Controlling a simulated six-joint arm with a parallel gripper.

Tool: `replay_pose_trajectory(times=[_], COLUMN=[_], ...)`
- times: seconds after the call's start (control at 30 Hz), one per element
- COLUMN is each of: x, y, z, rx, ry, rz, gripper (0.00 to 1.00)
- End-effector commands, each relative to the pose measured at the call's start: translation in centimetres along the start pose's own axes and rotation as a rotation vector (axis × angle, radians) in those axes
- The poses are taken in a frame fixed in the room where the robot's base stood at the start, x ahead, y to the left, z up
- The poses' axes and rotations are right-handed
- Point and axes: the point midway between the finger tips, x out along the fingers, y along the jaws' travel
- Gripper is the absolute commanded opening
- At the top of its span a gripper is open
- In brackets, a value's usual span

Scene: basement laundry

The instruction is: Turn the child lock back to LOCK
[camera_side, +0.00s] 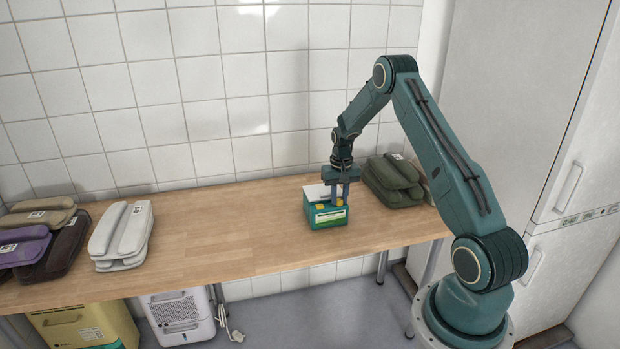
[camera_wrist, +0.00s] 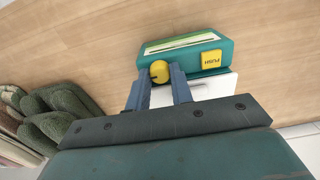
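A teal box (camera_side: 327,214) with a green and white label on its front stands on the wooden counter. In the wrist view the teal box (camera_wrist: 188,45) carries a round yellow knob (camera_wrist: 159,72) and a square yellow button marked PUSH (camera_wrist: 211,60). A white panel (camera_wrist: 215,88) is at the box's near side in that view. My gripper (camera_wrist: 160,76) has its two blue fingers on either side of the knob, and the knob fills the gap between the tips. In the side view my gripper (camera_side: 339,190) points down over the box. LOCK lettering is not readable.
Folded green towels (camera_side: 393,180) lie right of the box, close to my arm. Grey-white (camera_side: 122,235), purple (camera_side: 24,245) and brown towels lie at the counter's left. The wooden counter (camera_side: 230,220) is clear between. A tiled wall stands behind, white cabinets to the right.

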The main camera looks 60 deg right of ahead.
Motion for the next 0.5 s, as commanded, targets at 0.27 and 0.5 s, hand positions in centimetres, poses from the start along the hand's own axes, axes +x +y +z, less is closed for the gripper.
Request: replay_pose_trajectory(times=[0.27,0.5], x=[-0.03,-0.05], y=[-0.02,-0.01], z=[-0.01,-0.01], rx=[-0.011,-0.122], ry=[0.0,0.0], rz=[0.0,0.0], gripper=[0.0,0.0])
